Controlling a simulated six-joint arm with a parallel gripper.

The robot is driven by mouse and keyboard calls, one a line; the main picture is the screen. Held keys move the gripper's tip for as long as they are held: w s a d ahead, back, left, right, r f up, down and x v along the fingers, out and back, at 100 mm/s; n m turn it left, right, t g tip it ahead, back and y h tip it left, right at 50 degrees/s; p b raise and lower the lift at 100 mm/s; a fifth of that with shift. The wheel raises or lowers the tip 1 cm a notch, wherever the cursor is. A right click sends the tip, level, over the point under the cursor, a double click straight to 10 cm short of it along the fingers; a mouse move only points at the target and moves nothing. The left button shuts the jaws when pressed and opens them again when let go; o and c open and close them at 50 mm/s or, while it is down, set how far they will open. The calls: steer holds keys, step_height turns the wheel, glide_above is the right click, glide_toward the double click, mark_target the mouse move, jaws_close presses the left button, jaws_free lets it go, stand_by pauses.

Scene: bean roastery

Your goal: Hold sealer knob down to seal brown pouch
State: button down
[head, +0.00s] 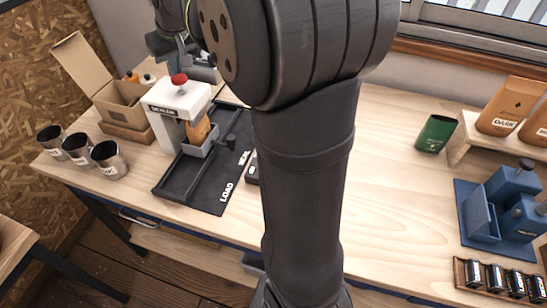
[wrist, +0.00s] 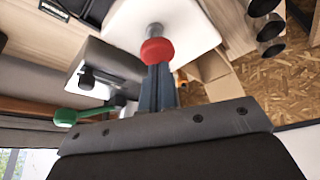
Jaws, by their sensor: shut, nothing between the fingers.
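The white sealer (head: 186,102) stands at the left of the bench, with a red knob (head: 179,79) on top. The brown pouch (head: 199,130) is upright in a grey holder (head: 200,145) at the sealer's front right. My gripper (wrist: 157,72) is shut and empty. In the wrist view its fingertips are at the red knob (wrist: 158,50), in line with it; I cannot tell whether they touch. In the head view my arm hides part of the gripper. The pouch cannot be made out in the wrist view.
A black tray (head: 172,190) marked LOAD and SEAL lies under the holder. Metal cups (head: 109,160) and an open cardboard box (head: 120,104) stand left. The bench's middle right is clear.

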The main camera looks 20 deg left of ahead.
steer(key=shift+f, duration=1.3)
stand_by(1.1)
steer(key=shift+r, duration=3.05)
steer(key=shift+f, duration=2.05)
